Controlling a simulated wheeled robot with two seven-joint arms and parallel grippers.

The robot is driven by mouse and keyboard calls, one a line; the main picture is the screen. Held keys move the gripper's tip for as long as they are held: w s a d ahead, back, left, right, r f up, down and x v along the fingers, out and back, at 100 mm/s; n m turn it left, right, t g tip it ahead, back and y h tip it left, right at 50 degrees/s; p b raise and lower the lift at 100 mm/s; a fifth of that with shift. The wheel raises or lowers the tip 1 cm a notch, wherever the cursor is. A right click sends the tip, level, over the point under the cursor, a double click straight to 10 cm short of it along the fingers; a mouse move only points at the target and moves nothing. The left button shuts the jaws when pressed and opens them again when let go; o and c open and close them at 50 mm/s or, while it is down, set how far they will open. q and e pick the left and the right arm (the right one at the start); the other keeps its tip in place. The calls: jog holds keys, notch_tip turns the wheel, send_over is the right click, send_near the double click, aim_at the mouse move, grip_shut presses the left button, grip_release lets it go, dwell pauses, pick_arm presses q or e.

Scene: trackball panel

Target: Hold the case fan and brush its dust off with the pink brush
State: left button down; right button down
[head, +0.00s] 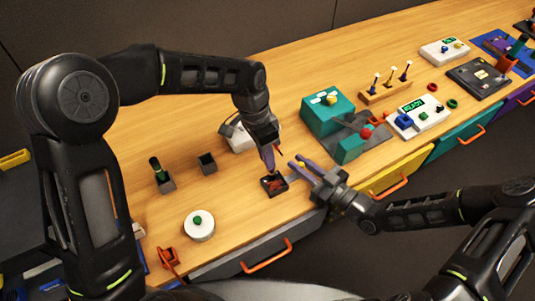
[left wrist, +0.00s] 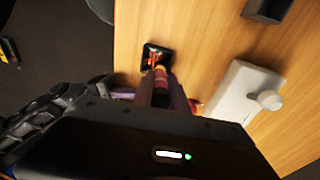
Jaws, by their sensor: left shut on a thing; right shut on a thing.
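The case fan (head: 274,186) is a small dark square frame with red inside, at the front edge of the wooden table. In the left wrist view the fan (left wrist: 148,50) is partly covered by the brush. My left gripper (head: 269,160) is shut on the pink brush, pointing down over the fan. The brush (left wrist: 160,74) shows between its fingers, its tip over the fan's face; contact is hard to tell. My right gripper (head: 296,168) is just right of the fan and shut on it; the grip itself is unclear. Any dust is too small to make out.
A white device (head: 240,138) stands behind my left gripper. Dark holders (head: 207,164) and a round white pad with a green knob (head: 199,225) are to the left. A teal box (head: 327,110) and a white panel (head: 416,117) stand to the right. Drawer handles (head: 267,258) jut from the front.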

pick_arm(q)
jog(key=shift+a, duration=0.1)
jog(key=shift+s+a+r, duration=0.1)
jog(key=shift+s+a, duration=0.25)
jog(key=shift+a, duration=0.15)
jog(key=shift+d, duration=0.1)
jog(key=shift+s+d, duration=0.3)
jog(key=shift+s, duration=0.2)
jog(key=shift+s, duration=0.1)
jog(key=shift+s+d, duration=0.3)
jog(key=shift+s, duration=0.15)
jog(key=shift+w+d, duration=0.1)
